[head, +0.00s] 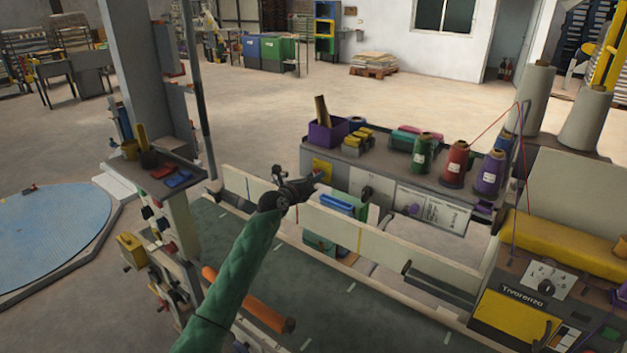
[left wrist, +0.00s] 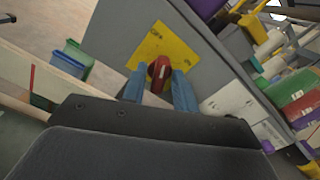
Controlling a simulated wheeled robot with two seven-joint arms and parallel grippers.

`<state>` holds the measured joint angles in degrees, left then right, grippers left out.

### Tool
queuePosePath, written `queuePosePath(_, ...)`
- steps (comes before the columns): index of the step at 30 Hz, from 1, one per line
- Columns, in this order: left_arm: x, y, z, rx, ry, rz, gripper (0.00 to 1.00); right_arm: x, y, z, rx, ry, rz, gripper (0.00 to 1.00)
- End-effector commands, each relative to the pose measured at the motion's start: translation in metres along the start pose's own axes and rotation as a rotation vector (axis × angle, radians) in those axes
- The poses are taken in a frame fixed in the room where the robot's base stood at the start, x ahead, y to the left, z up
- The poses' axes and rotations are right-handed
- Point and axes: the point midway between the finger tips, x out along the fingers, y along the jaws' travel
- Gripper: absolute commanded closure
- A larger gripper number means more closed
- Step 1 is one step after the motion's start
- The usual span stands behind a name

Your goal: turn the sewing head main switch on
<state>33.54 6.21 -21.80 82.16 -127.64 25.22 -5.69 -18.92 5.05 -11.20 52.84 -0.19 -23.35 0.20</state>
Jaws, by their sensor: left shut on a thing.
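The sewing head main switch is a red rotary knob (left wrist: 160,70) on a yellow plate (left wrist: 172,45), fixed to a grey panel. In the head view the yellow plate (head: 321,166) shows on the front of the grey cabinet, and the knob is hidden behind my gripper. My left gripper (head: 319,178) reaches the plate from the front. In the left wrist view its blue fingers (left wrist: 158,82) stand on both sides of the knob and are shut on it. The knob's handle points roughly up and down in that view. My right gripper is not in view.
Thread cones (head: 455,165) and a purple bin (head: 327,133) stand on the cabinet top. A control box (head: 530,300) stands at the right. A dark green conveyor belt (head: 340,300) lies in front.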

Motion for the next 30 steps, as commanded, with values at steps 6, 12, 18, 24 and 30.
queuePosePath(6,0.000,0.001,0.000,0.208,-0.002,0.001,0.94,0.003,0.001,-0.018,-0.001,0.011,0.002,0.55)
queuePosePath(12,0.000,0.001,-0.002,0.398,-0.002,0.001,0.94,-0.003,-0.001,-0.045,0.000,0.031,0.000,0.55)
queuePosePath(18,0.000,0.001,-0.002,0.587,-0.003,0.000,0.94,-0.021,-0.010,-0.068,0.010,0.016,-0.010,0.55)
queuePosePath(24,0.000,0.001,-0.003,0.751,-0.003,0.001,0.94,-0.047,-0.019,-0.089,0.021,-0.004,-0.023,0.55)
queuePosePath(30,0.000,0.000,-0.002,0.885,-0.004,0.001,0.94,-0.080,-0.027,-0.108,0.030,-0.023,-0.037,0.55)
